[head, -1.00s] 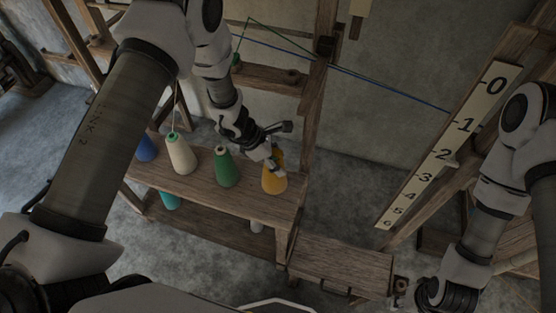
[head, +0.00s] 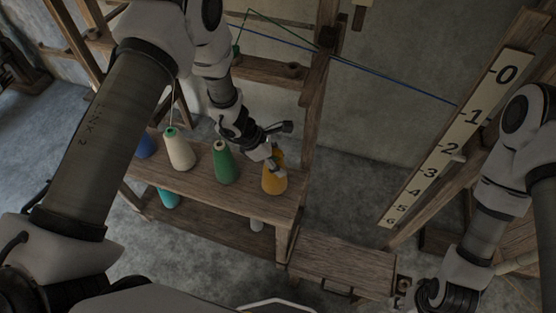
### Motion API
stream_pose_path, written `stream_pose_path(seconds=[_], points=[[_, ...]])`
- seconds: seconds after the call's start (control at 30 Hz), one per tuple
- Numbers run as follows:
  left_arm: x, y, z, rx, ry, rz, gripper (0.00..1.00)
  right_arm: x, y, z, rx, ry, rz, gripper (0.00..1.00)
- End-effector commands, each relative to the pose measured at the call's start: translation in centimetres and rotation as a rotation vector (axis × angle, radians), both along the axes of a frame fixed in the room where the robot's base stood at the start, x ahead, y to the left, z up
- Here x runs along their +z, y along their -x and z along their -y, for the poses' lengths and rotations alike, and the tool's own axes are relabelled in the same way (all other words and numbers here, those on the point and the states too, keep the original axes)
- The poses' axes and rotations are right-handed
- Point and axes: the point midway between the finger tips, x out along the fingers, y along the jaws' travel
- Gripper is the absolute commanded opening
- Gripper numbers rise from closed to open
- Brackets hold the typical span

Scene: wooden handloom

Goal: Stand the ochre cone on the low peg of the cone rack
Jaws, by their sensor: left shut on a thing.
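The ochre cone (head: 273,182) is upright at the right end of a wooden shelf unit's top (head: 240,196). My left gripper (head: 275,163) comes down from above and is shut on the upper part of the cone. The fingers hide the cone's tip. I cannot tell whether the cone's base touches the board. No peg shows clearly enough to name as the low peg. My right arm is at the lower right, its wrist (head: 432,294) near a wooden box; its fingers cannot be made out.
A green cone (head: 224,166), a cream cone (head: 179,153) and a blue cone (head: 146,146) stand left of the ochre one. A teal cone (head: 168,198) is on the lower level. A wooden post stands behind the gripper. A lidded wooden box (head: 340,266) is at front right.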

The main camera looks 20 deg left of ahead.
Motion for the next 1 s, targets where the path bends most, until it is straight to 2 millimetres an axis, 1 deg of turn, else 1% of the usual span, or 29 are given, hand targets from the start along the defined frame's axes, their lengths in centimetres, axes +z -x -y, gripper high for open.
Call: stream_pose_path(seconds=[0.03,0.47,0.83,1.0], points=[[-0.3,0.0,0.0,0.001,0.001,0.001,0.00,-0.3,0.0,0.0,0.000,0.000,0.000,0.40],[-0.3,0.0,0.0,0.000,0.001,0.000,0.00,-0.3,0.0,0.0,0.000,0.000,0.000,0.40],[-2.1,0.0,0.0,0.000,0.001,0.000,0.00,-2.2,0.0,0.0,0.000,0.000,0.000,0.40],[-2.4,0.0,0.0,0.001,0.001,0.001,0.00,-2.5,0.0,0.0,0.000,0.000,0.000,0.40]])
